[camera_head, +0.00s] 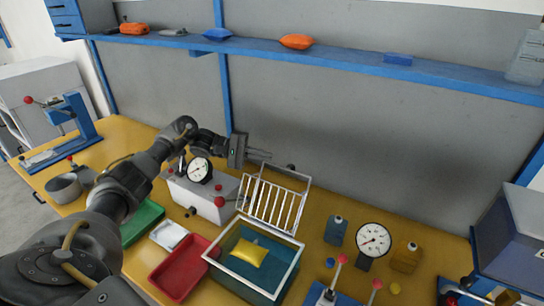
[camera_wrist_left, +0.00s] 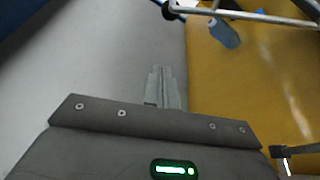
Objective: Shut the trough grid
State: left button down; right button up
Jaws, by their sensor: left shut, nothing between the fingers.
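The trough (camera_head: 286,272) is an open box with a white rim and dark teal inside, on the yellow bench. A yellow pillow-shaped packet (camera_head: 249,255) lies in it. The white barred grid (camera_head: 272,203) stands raised at the trough's back edge, tilted up and open. My left gripper (camera_head: 268,155) is behind and above the grid's top edge, near the grey back wall. Its fingers are shut and empty, apart from the grid. In the left wrist view the shut fingers (camera_wrist_left: 162,88) show, with a metal bar of the grid (camera_wrist_left: 250,16) beyond them. My right gripper is not seen.
A white box with a dial gauge (camera_head: 205,190) stands left of the grid, under my left arm. A red tray (camera_head: 183,266) lies left of the trough. A round gauge (camera_head: 373,239) and small bottles (camera_head: 336,230) stand right. A blue shelf (camera_head: 330,58) runs above.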

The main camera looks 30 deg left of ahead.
pick_arm(q)
jog(key=r+p+x, duration=0.1)
jog(key=p+x, duration=0.2)
jog(key=x, duration=0.6)
jog(key=s+p, duration=0.2)
jog(key=s, duration=0.1)
jog(key=shift+s+r+p, duration=0.15)
jog(key=shift+s+p, duration=0.2)
jog(key=shift+s, duration=0.05)
